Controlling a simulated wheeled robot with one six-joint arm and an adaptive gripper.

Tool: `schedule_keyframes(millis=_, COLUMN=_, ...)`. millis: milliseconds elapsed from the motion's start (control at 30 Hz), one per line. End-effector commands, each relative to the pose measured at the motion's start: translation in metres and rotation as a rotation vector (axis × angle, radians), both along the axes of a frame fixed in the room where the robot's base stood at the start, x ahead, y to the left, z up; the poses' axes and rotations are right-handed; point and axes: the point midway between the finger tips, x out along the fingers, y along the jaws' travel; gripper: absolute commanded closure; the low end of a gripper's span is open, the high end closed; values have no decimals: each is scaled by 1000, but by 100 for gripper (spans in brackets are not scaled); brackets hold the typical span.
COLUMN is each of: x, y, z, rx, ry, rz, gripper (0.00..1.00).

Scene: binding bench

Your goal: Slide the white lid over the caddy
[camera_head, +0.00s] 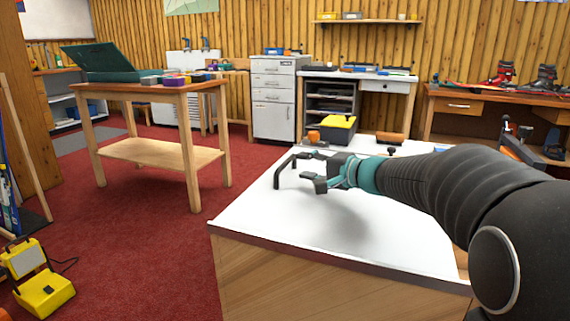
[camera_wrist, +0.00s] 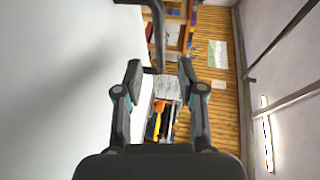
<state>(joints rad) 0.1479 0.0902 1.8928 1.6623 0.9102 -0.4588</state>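A broad white flat top (camera_head: 330,225) covers the wooden-sided bench in front of me; I cannot tell whether the white lid is part of it. A dark bent handle (camera_head: 278,176) stands up from this top. My gripper (camera_head: 318,172) is open and empty, low over the white top, just right of the handle. In the wrist view the handle (camera_wrist: 158,35) shows beyond the gap between the open fingertips (camera_wrist: 160,72), apparently not gripped. No caddy can be clearly made out. A black box with a yellow top (camera_head: 338,129) stands at the far end of the white top.
An orange object (camera_head: 313,137) and a brown block (camera_head: 390,138) are near the yellow-topped box. A wooden table (camera_head: 150,152) with a green case (camera_head: 105,65) stands left. A yellow work lamp (camera_head: 42,285) is on the red carpet, which is open between table and bench.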

Motion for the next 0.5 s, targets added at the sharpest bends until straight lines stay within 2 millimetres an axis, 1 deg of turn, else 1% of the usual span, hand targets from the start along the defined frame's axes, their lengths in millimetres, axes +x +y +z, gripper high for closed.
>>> schedule_keyframes(millis=33, x=7, y=9, z=-2, rx=0, ry=2, rz=4, gripper=61)
schedule_keyframes(millis=200, x=28, y=31, z=-8, rx=0, ry=2, rz=6, gripper=61)
schedule_keyframes(millis=333, x=40, y=43, z=-11, rx=0, ry=1, rz=5, gripper=61)
schedule_keyframes(millis=500, x=49, y=52, z=-13, rx=0, ry=0, rz=4, gripper=61)
